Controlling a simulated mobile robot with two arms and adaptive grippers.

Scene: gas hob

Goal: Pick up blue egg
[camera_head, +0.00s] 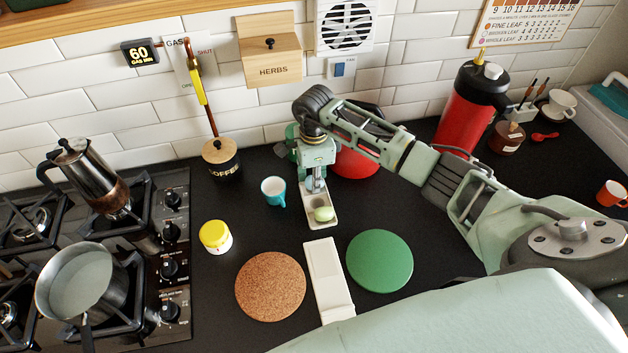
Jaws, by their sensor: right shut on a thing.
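My right gripper (315,184) points down over the far end of a small pale egg tray (308,222). It is shut on the blue egg (311,182), of which only a small light blue part shows; the fingers hide the rest. I cannot tell whether the egg still touches the tray. My left gripper is not in view.
A teal mug (273,191) stands left of the tray. A red container (357,160) is close behind my right arm. A cork mat (270,286), white rest (328,280) and green mat (380,261) lie in front. The hob with a saucepan (82,283) is left.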

